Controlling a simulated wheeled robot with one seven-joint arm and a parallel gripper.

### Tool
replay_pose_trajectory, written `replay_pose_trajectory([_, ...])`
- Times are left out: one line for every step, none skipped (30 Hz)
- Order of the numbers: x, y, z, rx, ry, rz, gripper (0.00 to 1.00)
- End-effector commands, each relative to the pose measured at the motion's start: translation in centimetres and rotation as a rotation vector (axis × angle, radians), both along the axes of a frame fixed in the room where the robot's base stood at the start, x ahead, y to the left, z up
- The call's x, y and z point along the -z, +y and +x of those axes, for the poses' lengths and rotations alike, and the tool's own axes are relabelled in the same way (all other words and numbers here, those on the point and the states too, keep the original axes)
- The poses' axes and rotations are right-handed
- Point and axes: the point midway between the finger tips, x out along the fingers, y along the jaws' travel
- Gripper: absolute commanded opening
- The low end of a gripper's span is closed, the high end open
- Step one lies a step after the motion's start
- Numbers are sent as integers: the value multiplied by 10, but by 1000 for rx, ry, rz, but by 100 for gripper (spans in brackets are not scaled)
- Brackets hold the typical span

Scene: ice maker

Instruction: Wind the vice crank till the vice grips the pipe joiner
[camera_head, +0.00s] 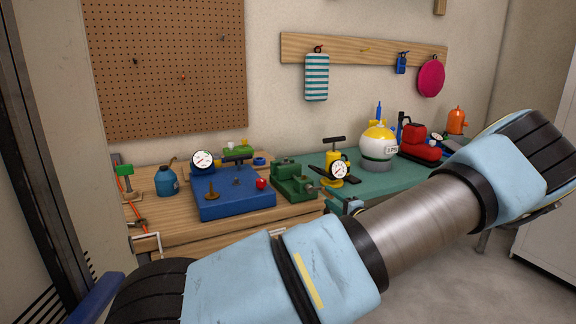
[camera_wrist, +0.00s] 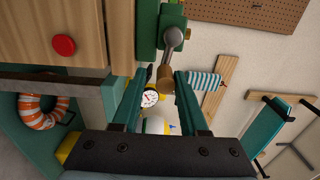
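The green vice (camera_head: 290,184) sits on the wooden bench, just right of a blue base plate. In the wrist view part of its green body (camera_wrist: 146,28) shows at the top. Its crank (camera_wrist: 172,40) is a grey arm with a brown handle (camera_wrist: 166,77). My gripper (camera_wrist: 165,76) is open, with its two dark green fingers on either side of the handle. The handle lies between the fingertips; I cannot tell whether either finger touches it. In the head view my arm crosses in front and I cannot make out the gripper. I cannot pick out the pipe joiner.
The blue plate (camera_head: 235,203) with a gauge stands left of the vice. A yellow pump with a gauge (camera_head: 338,169) and a white-and-yellow ball-shaped tank (camera_head: 378,150) stand right of it. An orange-and-white ring (camera_wrist: 42,108) shows at the left in the wrist view.

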Motion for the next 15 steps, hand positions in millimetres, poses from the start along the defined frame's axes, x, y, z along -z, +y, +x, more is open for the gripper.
replay_pose_trajectory([1,0,-1,0,3,0,42])
replay_pose_trajectory([1,0,-1,0,3,0,46])
replay_pose_trajectory([1,0,-1,0,3,0,50])
replay_pose_trajectory([1,0,-1,0,3,0,54])
replay_pose_trajectory([1,0,-1,0,3,0,57])
replay_pose_trajectory([1,0,-1,0,3,0,57])
replay_pose_trajectory([1,0,-1,0,3,0,57])
replay_pose_trajectory([1,0,-1,0,3,0,57])
replay_pose_trajectory([1,0,-1,0,3,0,57])
replay_pose_trajectory([1,0,0,0,3,0,57])
replay_pose_trajectory([1,0,-1,0,3,0,57])
replay_pose_trajectory([1,0,-1,0,3,0,57])
replay_pose_trajectory([1,-1,-2,0,3,0,57])
replay_pose_trajectory([0,-1,-3,0,4,-1,57])
replay_pose_trajectory([0,-3,-5,1,4,-2,57])
